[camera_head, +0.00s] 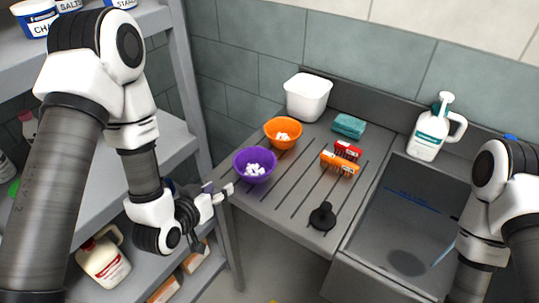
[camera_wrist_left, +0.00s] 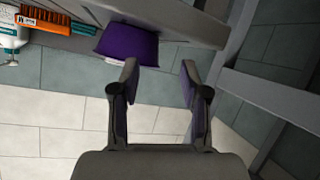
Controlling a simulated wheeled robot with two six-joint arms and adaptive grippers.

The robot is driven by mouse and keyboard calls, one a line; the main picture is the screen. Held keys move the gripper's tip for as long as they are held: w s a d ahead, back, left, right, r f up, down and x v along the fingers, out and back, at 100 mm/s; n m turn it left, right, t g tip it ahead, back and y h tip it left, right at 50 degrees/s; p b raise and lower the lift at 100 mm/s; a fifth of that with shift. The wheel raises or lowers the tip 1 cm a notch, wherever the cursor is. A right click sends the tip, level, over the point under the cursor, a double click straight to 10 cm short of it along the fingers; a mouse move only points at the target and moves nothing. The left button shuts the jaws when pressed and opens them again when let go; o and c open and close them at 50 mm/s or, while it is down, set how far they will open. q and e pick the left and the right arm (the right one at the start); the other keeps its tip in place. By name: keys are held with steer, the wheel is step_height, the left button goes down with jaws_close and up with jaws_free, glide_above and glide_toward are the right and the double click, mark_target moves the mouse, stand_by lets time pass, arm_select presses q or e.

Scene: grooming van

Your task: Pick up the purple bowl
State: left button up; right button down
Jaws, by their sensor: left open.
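The purple bowl (camera_head: 255,166) stands upright on the ribbed grey draining board (camera_head: 285,205), near its left edge, with several small white pieces in it. It also shows in the left wrist view (camera_wrist_left: 127,42), at the upper left just past the fingertips. My left gripper (camera_head: 221,191) is open and empty, left of the bowl and slightly nearer to me. In the left wrist view the left gripper's fingers (camera_wrist_left: 159,68) are spread apart, with the bowl ahead of the left finger. They look apart from the bowl. My right gripper is out of the picture.
An orange bowl (camera_head: 283,132) with white pieces stands just behind the purple one. A grey shelf post (camera_head: 187,85) rises beside my left arm.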

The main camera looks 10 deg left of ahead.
mark_target(241, 157)
arm_select(q)
steer(key=shift+t, duration=0.4)
steer(key=w, duration=0.4)
steer(key=w+d+p, duration=0.1)
steer(key=w, duration=0.3)
steer(key=w+p, duration=0.1)
steer(key=w, duration=0.3)
steer(key=shift+d+f, duration=0.25)
steer(key=shift+f, duration=0.05)
steer(key=shift+w+f, duration=0.3)
steer(key=shift+s+r, duration=0.1)
steer(key=shift+s, duration=0.05)
jaws_close()
